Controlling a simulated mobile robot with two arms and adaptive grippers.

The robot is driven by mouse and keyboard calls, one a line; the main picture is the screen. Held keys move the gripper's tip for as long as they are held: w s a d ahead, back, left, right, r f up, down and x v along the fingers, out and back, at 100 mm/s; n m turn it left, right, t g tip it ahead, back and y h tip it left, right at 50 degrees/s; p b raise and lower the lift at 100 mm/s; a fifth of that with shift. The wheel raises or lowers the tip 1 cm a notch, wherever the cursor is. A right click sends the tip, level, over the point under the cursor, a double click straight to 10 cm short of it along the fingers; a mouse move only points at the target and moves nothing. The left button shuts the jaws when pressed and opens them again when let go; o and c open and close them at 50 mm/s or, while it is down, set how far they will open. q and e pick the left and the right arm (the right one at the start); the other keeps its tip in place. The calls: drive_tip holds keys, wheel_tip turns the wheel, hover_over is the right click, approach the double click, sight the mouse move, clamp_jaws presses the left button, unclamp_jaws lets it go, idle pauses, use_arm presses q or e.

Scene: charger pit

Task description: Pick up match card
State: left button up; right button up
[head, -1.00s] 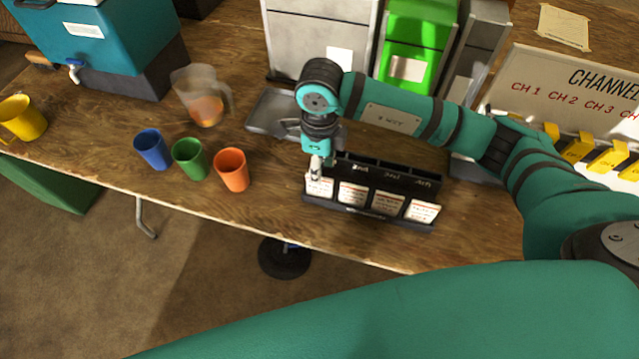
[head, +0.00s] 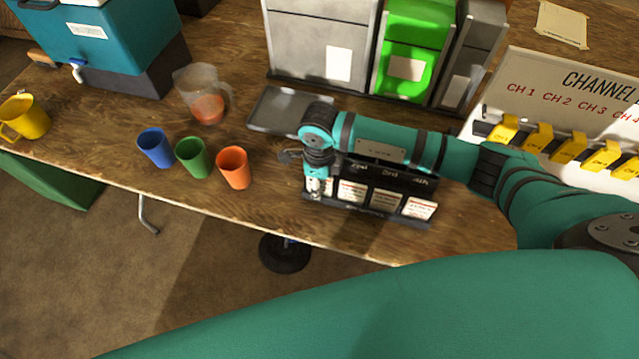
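A black card rack (head: 372,216) with slots marked 2nd, 3rd and 4th stands near the table's front edge. My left gripper is not in view.
Blue (head: 156,148), green (head: 194,157) and orange (head: 234,167) cups stand left of the rack. A pitcher (head: 205,95) is behind them, and a grey tray (head: 285,110) behind the rack. A channel board (head: 560,95) with yellow clips (head: 538,142) is at right.

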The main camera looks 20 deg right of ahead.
clamp_jaws()
drive_tip(key=shift+r, duration=0.15)
